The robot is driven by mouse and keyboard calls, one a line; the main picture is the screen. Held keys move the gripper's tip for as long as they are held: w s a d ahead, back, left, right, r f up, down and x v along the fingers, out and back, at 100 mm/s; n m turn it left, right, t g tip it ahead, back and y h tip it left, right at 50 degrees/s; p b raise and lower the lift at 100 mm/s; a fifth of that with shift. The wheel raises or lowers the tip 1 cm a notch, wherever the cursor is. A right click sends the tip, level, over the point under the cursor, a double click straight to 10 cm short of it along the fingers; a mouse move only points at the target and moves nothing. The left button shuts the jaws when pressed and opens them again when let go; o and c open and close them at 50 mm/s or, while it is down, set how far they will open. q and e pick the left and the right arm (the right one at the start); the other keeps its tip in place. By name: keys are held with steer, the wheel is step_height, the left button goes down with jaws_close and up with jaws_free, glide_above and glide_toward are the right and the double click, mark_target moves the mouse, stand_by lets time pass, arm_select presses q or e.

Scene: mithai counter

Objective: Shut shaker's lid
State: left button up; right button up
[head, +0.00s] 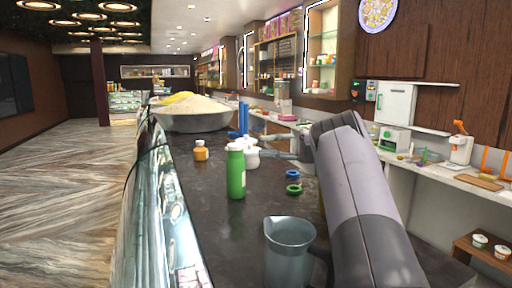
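A white container (251,158), which may be the shaker, stands on the dark counter behind and right of a green bottle with a pale cap (236,172). The bottle hides part of it, and I cannot make out its lid clearly. My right gripper (268,148) reaches in from the right, with its fingers apart and pointing left at the white container. I cannot tell whether they touch it. My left gripper is not in view.
A grey jug (289,250) stands at the counter's near edge. Blue (292,174) and green (294,189) rings lie right of the bottle. A small orange jar (200,151) stands left, before a large metal bowl (192,122) of pale powder. The near-left counter is clear.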

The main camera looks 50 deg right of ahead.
steer(key=v, duration=0.8)
stand_by(0.4)
